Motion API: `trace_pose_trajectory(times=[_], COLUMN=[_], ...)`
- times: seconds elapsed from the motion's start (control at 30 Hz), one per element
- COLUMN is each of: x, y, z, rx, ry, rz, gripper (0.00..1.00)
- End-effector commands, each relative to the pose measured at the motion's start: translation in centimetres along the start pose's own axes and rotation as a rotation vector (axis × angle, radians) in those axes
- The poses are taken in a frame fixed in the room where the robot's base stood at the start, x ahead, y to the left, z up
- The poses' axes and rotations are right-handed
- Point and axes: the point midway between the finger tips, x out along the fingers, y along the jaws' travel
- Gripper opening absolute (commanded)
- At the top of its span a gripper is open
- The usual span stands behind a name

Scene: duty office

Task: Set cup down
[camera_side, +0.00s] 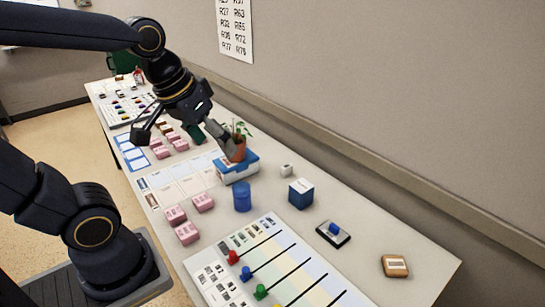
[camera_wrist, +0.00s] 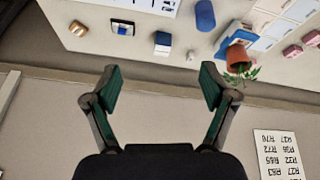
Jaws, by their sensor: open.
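A blue cup (camera_side: 242,196) stands upright on the table, in front of the potted plant in the side view. The blue cup also shows near the top edge of the wrist view (camera_wrist: 205,15). My gripper (camera_side: 181,138) is open, its two fingers spread wide above the table, behind and left of the cup. In the wrist view my gripper (camera_wrist: 162,85) has nothing between its fingers, only bare wall and table edge beyond. The cup is apart from the fingers.
A potted plant (camera_side: 236,150) sits on a blue and white box (camera_side: 238,168), close to my right fingertip in the side view. Pink blocks (camera_side: 187,232), a dark blue cube (camera_side: 300,193) and a board with coloured pegs (camera_side: 285,262) surround the cup. The wall (camera_side: 360,90) runs along the table's back.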

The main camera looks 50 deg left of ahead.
Motion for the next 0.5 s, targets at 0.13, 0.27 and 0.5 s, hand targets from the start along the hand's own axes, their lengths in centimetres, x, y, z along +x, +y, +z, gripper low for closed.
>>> trace_pose_trajectory(times=[0.13,0.27,0.5], x=[-1.3,-1.5,-1.5], y=[0.7,0.8,0.8], z=[2.6,3.4,3.4], rx=[0.176,0.231,0.234], ry=[0.068,0.087,0.087], rz=[0.022,0.025,0.025], gripper=[0.83,0.88,0.88])
